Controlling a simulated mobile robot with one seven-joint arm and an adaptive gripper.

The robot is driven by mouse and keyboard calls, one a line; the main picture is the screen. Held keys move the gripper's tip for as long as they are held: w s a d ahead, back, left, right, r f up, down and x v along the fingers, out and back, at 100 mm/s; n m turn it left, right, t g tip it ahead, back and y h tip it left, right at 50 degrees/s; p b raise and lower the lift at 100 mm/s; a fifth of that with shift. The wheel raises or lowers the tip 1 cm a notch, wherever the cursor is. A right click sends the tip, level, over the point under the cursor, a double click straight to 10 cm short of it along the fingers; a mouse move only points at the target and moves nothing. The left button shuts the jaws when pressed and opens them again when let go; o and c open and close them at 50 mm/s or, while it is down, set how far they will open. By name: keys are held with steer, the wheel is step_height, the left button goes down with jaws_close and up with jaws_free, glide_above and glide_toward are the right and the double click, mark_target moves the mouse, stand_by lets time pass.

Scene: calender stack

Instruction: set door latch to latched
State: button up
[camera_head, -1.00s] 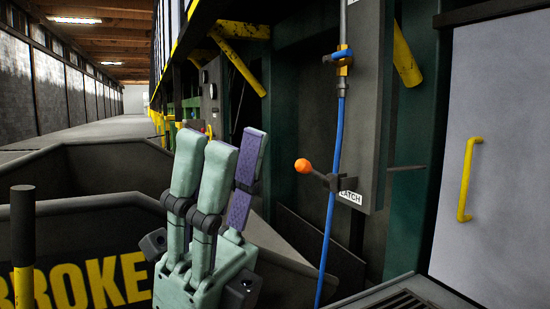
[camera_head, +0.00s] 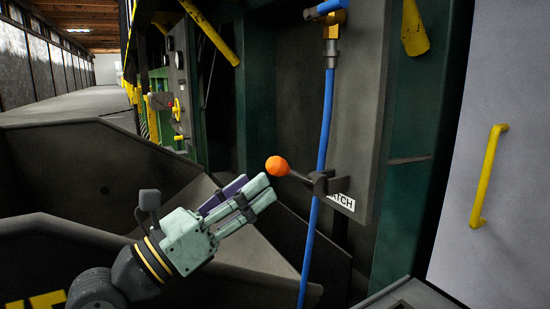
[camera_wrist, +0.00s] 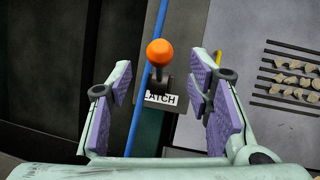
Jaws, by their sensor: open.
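The door latch is a dark lever with an orange ball knob (camera_head: 277,166), mounted on a grey panel above a white label (camera_head: 341,201) ending in "ATCH". In the head view the lever points left and slightly up from its pivot. My gripper (camera_head: 262,190) is open and empty, its fingers pointing right and up, just below the knob in the picture. In the wrist view the orange knob (camera_wrist: 160,52) shows between and beyond the two purple-padded fingers (camera_wrist: 160,100). I see no contact between the fingers and the knob.
A blue hose (camera_head: 325,120) runs down the panel behind the lever, with a blue-handled valve (camera_head: 325,9) at its top. A white door with a yellow handle (camera_head: 489,175) stands at right.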

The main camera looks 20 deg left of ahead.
mark_target(279, 166)
steer(key=p+x, duration=0.2)
steer(key=x, duration=0.5)
steer(key=shift+w, duration=0.1)
steer(key=shift+c, duration=0.3)
jaws_close()
stand_by(0.4)
